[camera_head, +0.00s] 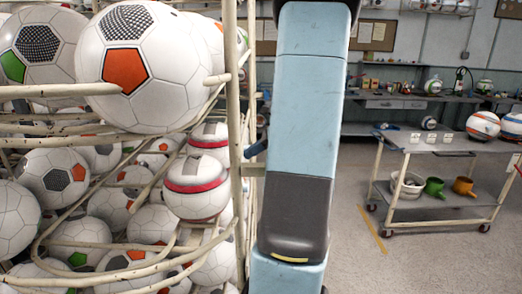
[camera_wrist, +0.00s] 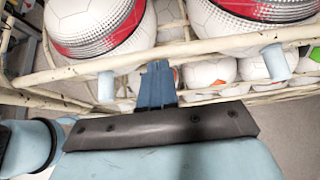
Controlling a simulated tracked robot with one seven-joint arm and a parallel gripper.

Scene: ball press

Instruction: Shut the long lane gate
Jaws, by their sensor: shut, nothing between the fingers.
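A cream tube rack (camera_head: 240,190) full of soccer balls stands at the left in the head view. In the wrist view its rail (camera_wrist: 215,48) runs across the picture. Two pale blue pegs, one left (camera_wrist: 105,85) and one right (camera_wrist: 275,62), stick out by the rail. I cannot tell which part is the long lane gate or how it stands. My gripper (camera_wrist: 158,72) has dark blue fingers, shut and empty, between the two pegs, with tips close to the rail. I cannot tell whether they touch it. My arm hides much of the middle in the head view.
Balls with red bands (camera_wrist: 100,25) lie behind the rail, close to my fingers. A grey cart (camera_head: 440,143) with balls and pots stands at the right. A workbench (camera_head: 400,101) runs along the back wall. The floor between my arm and the cart is clear.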

